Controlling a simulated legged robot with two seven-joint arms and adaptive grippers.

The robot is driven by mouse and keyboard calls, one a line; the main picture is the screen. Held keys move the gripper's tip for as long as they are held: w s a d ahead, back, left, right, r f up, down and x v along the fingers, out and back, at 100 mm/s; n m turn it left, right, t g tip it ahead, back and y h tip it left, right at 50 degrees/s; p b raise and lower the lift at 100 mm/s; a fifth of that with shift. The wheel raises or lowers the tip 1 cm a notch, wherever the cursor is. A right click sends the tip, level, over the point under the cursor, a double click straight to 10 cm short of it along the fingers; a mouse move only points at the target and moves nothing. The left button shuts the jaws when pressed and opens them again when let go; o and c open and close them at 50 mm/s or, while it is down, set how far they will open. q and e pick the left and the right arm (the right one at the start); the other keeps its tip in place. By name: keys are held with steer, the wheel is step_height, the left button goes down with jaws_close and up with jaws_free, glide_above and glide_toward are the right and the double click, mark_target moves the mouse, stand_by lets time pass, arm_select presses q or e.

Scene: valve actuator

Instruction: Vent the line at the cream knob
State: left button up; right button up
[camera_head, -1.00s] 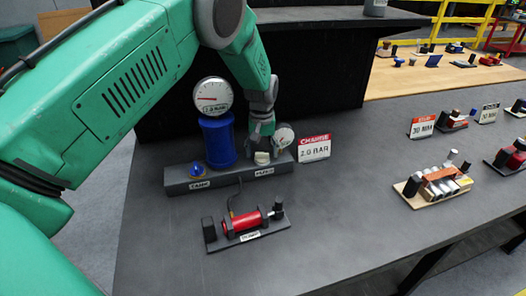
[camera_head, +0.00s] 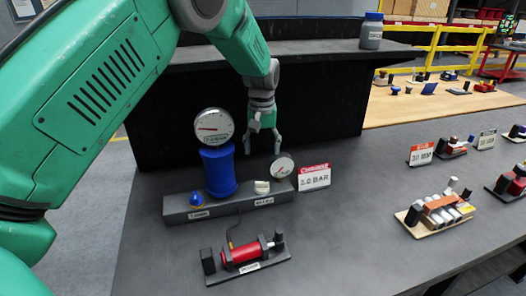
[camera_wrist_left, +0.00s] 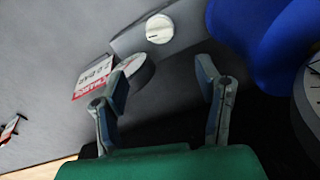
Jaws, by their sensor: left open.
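The cream knob (camera_head: 262,187) sits on the right part of a grey manifold block (camera_head: 220,205); it also shows in the left wrist view (camera_wrist_left: 160,29), beyond the fingertips. A small round gauge (camera_head: 281,167) stands just right of the knob. A blue cylinder (camera_head: 218,172) with a large gauge (camera_head: 213,127) on top stands on the block's left part, beside a small blue knob (camera_head: 196,201). My left gripper (camera_head: 262,152) is open and empty, above and behind the cream knob, not touching it. In the left wrist view the gripper's fingers (camera_wrist_left: 165,78) are spread apart. My right gripper is not in view.
A red cylinder fixture (camera_head: 243,254) lies in front of the block, joined by a hose. A red-and-white sign (camera_head: 314,177) reading "2.0 BAR" stands right of the small gauge. A dark shelf (camera_head: 320,50) rises behind. Other fixtures stand at right; the table middle is clear.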

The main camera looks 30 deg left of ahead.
arm_select(q)
steer(key=t+y, duration=0.3)
steer(key=t, duration=0.1)
glide_toward(262, 182)
steer(key=shift+h, duration=0.3)
steer(key=x, duration=0.3)
steer(key=p+x, duration=0.1)
steer(key=x, duration=0.5)
steer(key=shift+a+r, duration=0.1)
steer(key=shift+a, duration=0.2)
steer(key=shift+w+d+f+p, duration=0.1)
steer(key=shift+w+f+p, duration=0.05)
steer(key=shift+f+p, duration=0.2)
steer(key=c, duration=1.2)
